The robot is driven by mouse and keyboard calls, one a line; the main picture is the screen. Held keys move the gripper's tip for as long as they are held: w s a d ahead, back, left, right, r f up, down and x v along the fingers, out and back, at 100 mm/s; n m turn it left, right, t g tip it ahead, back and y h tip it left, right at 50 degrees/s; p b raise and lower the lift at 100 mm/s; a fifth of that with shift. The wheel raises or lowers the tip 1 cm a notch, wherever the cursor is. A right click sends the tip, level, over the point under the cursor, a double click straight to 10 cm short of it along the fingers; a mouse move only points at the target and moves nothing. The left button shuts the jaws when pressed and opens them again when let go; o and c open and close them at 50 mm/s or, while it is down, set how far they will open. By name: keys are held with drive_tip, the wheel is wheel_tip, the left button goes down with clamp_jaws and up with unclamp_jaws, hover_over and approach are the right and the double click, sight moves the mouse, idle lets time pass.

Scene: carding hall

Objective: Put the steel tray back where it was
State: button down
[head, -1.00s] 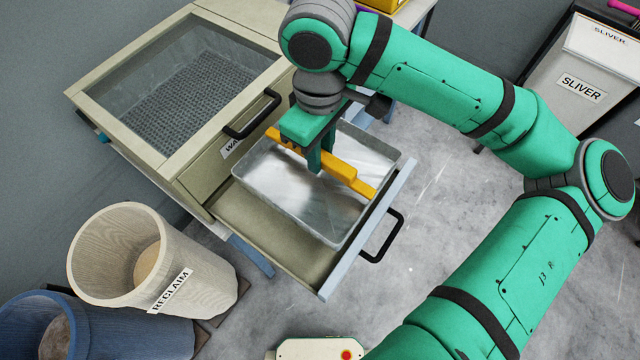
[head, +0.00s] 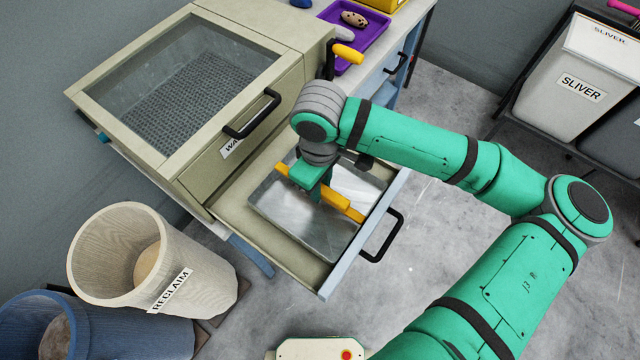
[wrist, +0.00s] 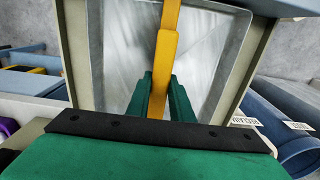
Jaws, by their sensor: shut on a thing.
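The steel tray (head: 290,209) is a shallow shiny metal tray with a yellow bar handle (head: 346,206) across it. It sits low inside the open drawer (head: 235,207) of the cream cabinet. Whether it rests on the drawer floor I cannot tell. My gripper (head: 317,196) reaches down over the tray and is shut on the yellow handle. In the wrist view the green fingers (wrist: 160,98) stand on both sides of the handle, with the tray (wrist: 118,60) below. My arm hides part of the tray's far side.
The cabinet has a glass lid (head: 190,75) and a black front handle (head: 252,114). The drawer's front panel (head: 365,235) stands out over the floor. A RECLAIM bin (head: 205,270) stands at lower left, a purple tray (head: 365,40) on the bench behind, SLIVER bins (head: 565,95) at right.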

drive_tip(key=shift+f, duration=0.15)
drive_tip(key=c, duration=1.6)
unclamp_jaws()
drive_tip(key=shift+o, duration=0.2)
wheel_tip(320, 180, up, 12)
drive_tip(key=shift+r, duration=0.2)
drive_tip(key=shift+w, duration=0.1)
